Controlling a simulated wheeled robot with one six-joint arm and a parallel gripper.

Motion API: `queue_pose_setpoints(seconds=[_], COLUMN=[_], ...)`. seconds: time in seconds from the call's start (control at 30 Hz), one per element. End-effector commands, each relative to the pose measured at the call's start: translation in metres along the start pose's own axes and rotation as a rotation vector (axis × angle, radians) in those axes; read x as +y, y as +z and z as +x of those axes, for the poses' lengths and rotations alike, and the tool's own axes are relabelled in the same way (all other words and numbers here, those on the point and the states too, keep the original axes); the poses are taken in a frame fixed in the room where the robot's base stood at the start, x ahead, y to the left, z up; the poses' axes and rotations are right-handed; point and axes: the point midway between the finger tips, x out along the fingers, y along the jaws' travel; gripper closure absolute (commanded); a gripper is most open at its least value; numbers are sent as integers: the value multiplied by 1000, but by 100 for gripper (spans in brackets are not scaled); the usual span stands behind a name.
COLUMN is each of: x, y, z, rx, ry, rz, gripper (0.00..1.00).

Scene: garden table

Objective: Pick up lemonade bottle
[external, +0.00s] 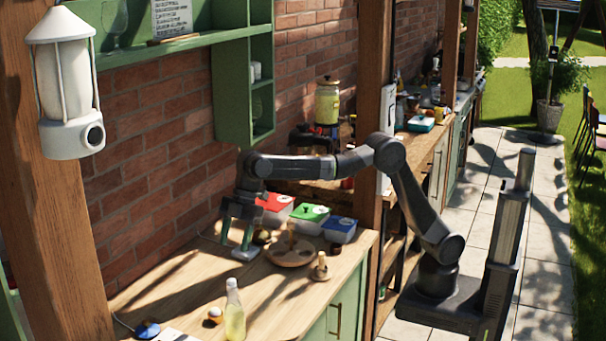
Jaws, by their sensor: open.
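The lemonade bottle (235,312) stands upright at the near edge of the wooden counter (185,285). It is clear glass with pale yellow liquid and a narrow light neck. My gripper (243,254) is open and points down over the counter, up and to the right of the bottle in the picture and well apart from it. A small pale item shows at the fingertips; I cannot tell whether it is part of the gripper.
Red (274,204), green (309,217) and blue (340,229) lidded boxes stand behind my gripper. A round wooden tray (290,256) and a small wooden item (320,268) are to its right. An egg-like item (214,315) and a blue dome (147,329) lie left of the bottle.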

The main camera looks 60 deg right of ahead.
Motion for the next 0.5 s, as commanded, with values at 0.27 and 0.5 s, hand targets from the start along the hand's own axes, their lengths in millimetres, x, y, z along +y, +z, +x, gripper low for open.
queue_pose_setpoints(seconds=[0.27,0.5], x=[-24,-26], y=[-6,-4], z=[39,83], rx=[-39,-37], ry=[-63,-61], rz=[-10,-10], gripper=[48,48])
